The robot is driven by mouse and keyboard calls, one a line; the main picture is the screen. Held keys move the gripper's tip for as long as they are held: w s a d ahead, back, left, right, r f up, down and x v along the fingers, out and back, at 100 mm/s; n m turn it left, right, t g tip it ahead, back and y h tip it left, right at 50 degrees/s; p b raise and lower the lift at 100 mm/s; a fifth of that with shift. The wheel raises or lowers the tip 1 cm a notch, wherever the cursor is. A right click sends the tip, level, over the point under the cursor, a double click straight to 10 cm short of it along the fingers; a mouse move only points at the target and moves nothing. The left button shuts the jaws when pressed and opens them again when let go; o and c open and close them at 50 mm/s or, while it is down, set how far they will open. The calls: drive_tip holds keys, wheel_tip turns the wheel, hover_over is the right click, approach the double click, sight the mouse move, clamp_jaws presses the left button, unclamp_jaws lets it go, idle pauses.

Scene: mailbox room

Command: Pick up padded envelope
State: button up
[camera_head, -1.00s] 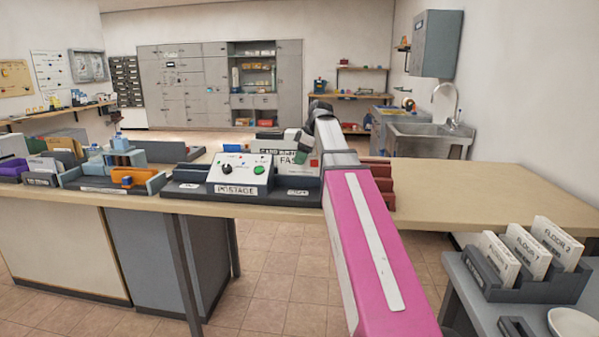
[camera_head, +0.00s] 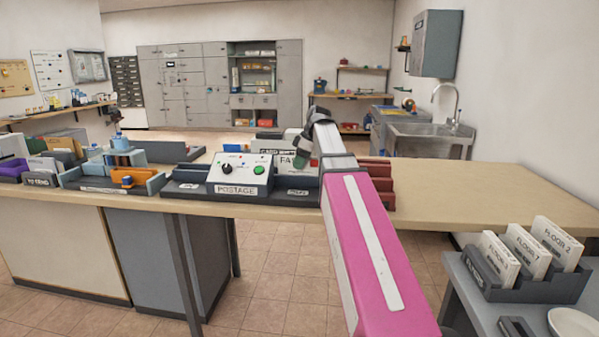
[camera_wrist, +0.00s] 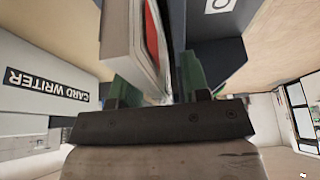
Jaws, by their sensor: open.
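My gripper (camera_head: 303,152) is over the far side of the long counter (camera_head: 470,195), behind the postage console (camera_head: 240,175). In the wrist view, my gripper (camera_wrist: 158,78) is open, with its two green fingers apart. A pale, thick-edged flat item with a red panel (camera_wrist: 140,40) stands on edge there. Its near end reaches down to the gap between the fingers. I cannot tell whether this is the padded envelope, or whether the fingers touch it. No padded envelope can be made out for certain in the head view, where my arm hides part of the counter.
A card writer (camera_wrist: 45,90) is close on the left in the wrist view. Dark red slots (camera_head: 380,180) stand right of my arm. Trays and an orange item (camera_head: 128,181) fill the counter's left. The counter's right is clear. A floor-card rack (camera_head: 530,270) stands front right.

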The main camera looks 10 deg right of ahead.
clamp_jaws()
